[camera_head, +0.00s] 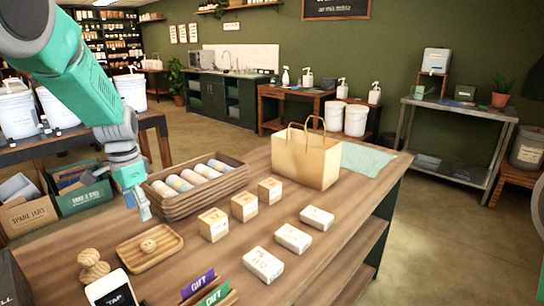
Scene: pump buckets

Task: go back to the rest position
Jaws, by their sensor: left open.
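My left arm comes in from the upper left, and its gripper (138,206) points down, open and empty. It hangs in front of the left end of the wooden tray of rolled items (205,195), above the near-left part of the wooden counter (330,240). I cannot tell whether it touches the tray. Several white pump buckets (131,90) stand on a dark table at the left, partly hidden by my arm. My right gripper is not in view.
The counter carries a paper bag (306,158), several small boxes (213,224), a small wooden tray (150,262), a card reader (112,290) and gift cards (200,284). Crates (80,195) stand on the floor at the left. Open floor lies right of the counter.

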